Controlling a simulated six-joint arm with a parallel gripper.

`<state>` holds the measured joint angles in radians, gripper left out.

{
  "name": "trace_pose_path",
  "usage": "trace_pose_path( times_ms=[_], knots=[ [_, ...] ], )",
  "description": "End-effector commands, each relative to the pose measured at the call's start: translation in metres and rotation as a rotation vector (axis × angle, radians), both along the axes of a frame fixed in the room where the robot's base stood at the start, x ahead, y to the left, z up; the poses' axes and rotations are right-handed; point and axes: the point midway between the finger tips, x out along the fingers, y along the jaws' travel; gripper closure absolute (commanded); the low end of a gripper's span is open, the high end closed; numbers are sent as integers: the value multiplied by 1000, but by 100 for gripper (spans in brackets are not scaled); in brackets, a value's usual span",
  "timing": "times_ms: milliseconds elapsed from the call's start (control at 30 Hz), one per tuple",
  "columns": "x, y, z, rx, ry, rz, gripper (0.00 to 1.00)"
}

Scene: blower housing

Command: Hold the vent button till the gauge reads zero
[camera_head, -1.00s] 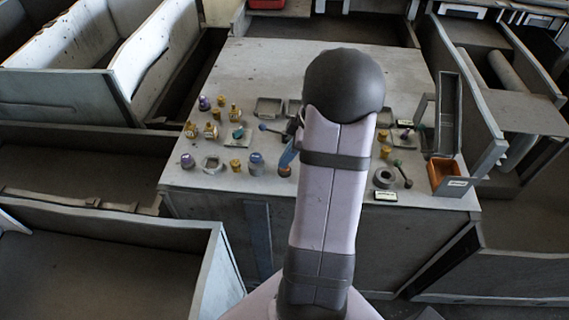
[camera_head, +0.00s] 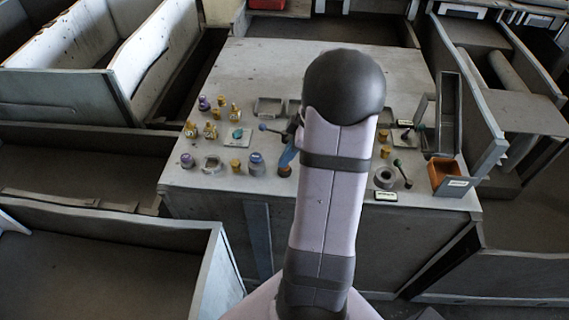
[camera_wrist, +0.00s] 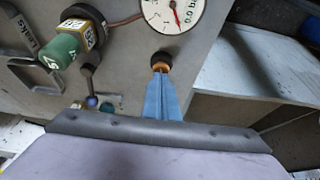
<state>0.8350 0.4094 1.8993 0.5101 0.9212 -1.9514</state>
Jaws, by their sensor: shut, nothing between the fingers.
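My gripper (camera_wrist: 160,72) is shut and empty, its blue fingers together. In the wrist view its tips meet an orange button (camera_wrist: 162,67) in a black collar. I cannot tell how far the button is pushed in. The white gauge (camera_wrist: 165,14) is just above the button and is cut off by the top edge. Its red needle points down, and its readout shows 0.0. In the head view the blue fingers (camera_head: 288,155) point down at the orange button (camera_head: 285,171), and my arm hides the panel to the right.
A green knob (camera_wrist: 62,48) and a lever with a blue ball (camera_wrist: 91,101) are left of the fingers. Several knobs and valves stand on the left of the panel top (camera_head: 310,60). An orange bin (camera_head: 445,174) is at its right edge. The far part of the top is clear.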

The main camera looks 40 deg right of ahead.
Motion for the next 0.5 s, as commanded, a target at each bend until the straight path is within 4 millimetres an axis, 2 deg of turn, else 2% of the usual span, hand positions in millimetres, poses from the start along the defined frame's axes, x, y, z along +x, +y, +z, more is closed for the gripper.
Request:
trace_pose_path(
  times_ms=[267,500],
  knots=[
    [0,0,4,0,0,0,100],
    [0,-1,24,-3,-2,0,100]
  ],
)
